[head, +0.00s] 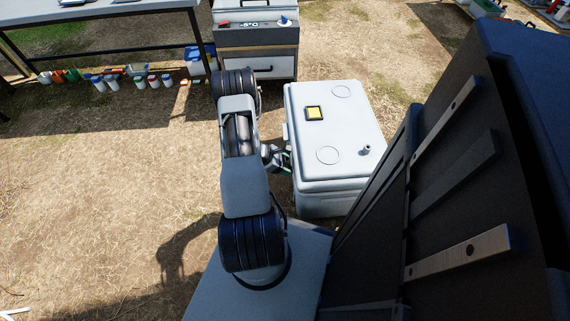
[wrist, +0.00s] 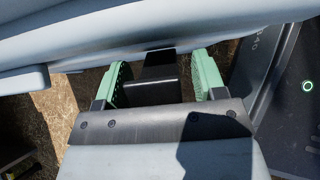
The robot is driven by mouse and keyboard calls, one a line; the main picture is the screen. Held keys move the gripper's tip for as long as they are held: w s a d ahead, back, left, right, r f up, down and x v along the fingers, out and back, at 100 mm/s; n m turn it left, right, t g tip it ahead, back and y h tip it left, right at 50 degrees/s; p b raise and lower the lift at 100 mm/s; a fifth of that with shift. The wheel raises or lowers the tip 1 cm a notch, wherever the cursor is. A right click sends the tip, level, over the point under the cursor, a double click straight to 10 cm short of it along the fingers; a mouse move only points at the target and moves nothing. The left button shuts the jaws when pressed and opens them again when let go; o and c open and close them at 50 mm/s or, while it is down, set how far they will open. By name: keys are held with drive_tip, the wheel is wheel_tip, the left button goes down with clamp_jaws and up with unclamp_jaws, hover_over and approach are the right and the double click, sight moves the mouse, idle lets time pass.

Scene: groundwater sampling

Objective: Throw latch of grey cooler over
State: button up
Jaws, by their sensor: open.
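The grey cooler (head: 336,182) stands on the ground right of my arm, its lid (head: 352,120) lying closed. In the wrist view the cooler's pale lid edge (wrist: 160,25) runs across the top. My gripper (head: 284,161) is at the cooler's left side, mostly hidden by my arm in the head view. In the wrist view its green fingers (wrist: 165,72) are open and apart, just below the lid edge. A dark block (wrist: 160,72), which looks like the latch, shows between them. I cannot tell whether either finger touches it. The latch is not clear in the head view.
A grey box with a temperature display (head: 256,37) stands behind the cooler. A table (head: 95,12) is at the back left, with several small bottles (head: 110,82) on the ground below. The dry ground at left is free.

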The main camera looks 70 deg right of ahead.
drive_tip(key=p+v, duration=0.4)
drive_tip(key=v, duration=1)
drive_tip(key=shift+f, duration=0.1)
